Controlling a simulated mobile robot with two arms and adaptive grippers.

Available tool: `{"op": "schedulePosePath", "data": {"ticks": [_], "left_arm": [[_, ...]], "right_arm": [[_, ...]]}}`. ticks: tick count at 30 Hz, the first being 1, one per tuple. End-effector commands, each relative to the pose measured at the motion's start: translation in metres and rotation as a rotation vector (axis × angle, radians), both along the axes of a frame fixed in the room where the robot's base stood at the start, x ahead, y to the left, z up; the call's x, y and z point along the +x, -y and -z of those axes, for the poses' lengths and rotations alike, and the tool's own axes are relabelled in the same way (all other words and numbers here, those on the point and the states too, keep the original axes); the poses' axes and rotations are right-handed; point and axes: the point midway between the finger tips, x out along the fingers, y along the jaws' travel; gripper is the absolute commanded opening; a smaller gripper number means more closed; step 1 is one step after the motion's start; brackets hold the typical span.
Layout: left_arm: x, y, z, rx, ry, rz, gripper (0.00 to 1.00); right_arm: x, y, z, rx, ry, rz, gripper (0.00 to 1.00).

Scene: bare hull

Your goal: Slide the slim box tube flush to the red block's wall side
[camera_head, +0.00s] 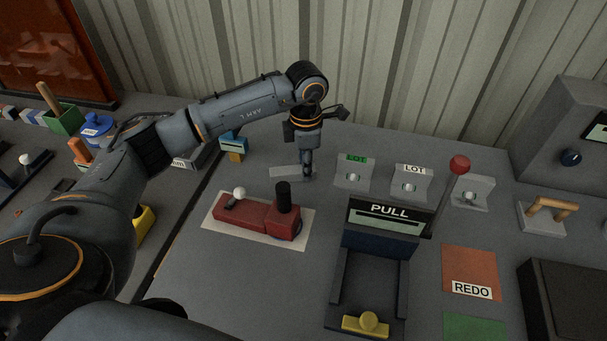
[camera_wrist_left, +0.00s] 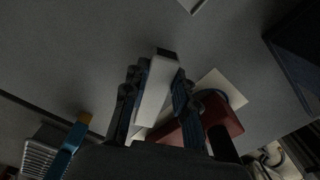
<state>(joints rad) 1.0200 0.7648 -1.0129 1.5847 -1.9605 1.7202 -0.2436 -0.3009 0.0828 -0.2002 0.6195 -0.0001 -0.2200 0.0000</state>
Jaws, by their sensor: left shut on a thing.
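The slim box tube (camera_head: 286,172) is a pale grey bar lying on the grey deck, on the wall side of the red block. My left gripper (camera_head: 307,174) reaches down over its right end. In the left wrist view the tube (camera_wrist_left: 158,88) sits between the two fingers (camera_wrist_left: 152,98), which are shut on it. The red block (camera_head: 239,212) rests on a white sheet (camera_head: 213,226) and carries a white knob and a black cylinder. A strip of deck shows between tube and block. The red block also shows in the left wrist view (camera_wrist_left: 217,122), partly behind a finger. My right gripper is not in view.
Two small LOT stands (camera_head: 354,173) and a red-knobbed lever (camera_head: 459,165) are right of my gripper. A PULL fixture (camera_head: 388,222) stands in front. A blue and yellow piece (camera_head: 234,146) is to the left. The corrugated wall (camera_head: 400,70) is behind.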

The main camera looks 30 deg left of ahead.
Motion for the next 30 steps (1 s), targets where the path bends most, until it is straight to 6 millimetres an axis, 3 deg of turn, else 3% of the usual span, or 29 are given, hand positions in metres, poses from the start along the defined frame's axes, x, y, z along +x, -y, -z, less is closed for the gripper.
{"op": "schedulePosePath", "data": {"ticks": [8,13,22,30], "left_arm": [[0.001,0.000,-0.054,0.000,0.005,0.001,0.00],[-0.003,0.005,-0.069,0.005,-0.003,0.035,0.00],[-0.039,0.036,-0.041,0.016,-0.011,0.278,0.00],[-0.068,0.056,-0.018,0.003,-0.002,0.430,0.00]], "right_arm": [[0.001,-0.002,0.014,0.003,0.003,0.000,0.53],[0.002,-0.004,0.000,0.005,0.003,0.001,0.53],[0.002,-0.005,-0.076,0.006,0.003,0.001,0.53],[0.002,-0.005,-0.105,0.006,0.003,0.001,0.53]]}}
